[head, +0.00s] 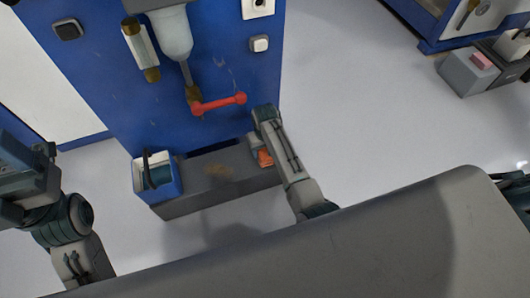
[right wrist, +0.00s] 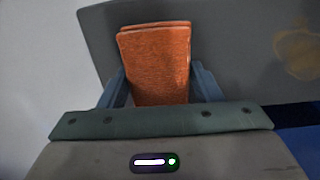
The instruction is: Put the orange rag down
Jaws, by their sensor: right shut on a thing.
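The orange rag (head: 265,158) is at the right end of the grey ledge in the head view. In the right wrist view the folded orange rag (right wrist: 157,65) stands up between the blue fingers of my right gripper (right wrist: 160,85). The right gripper (head: 262,152) is shut on it, partly hidden by its own wrist in the head view. The grey ledge (head: 185,203) lies behind the rag in the wrist view; I cannot tell whether the rag touches it. My left gripper (head: 20,180) is at the left edge; its fingers are not clear.
A brownish stain (head: 220,172) marks the ledge's top. A blue-and-white bin (head: 170,188) stands at the ledge's left end. A red handle (head: 220,103) juts from the blue machine panel (head: 235,60) above the ledge. Grey boxes (head: 468,75) stand at upper right. The floor right is clear.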

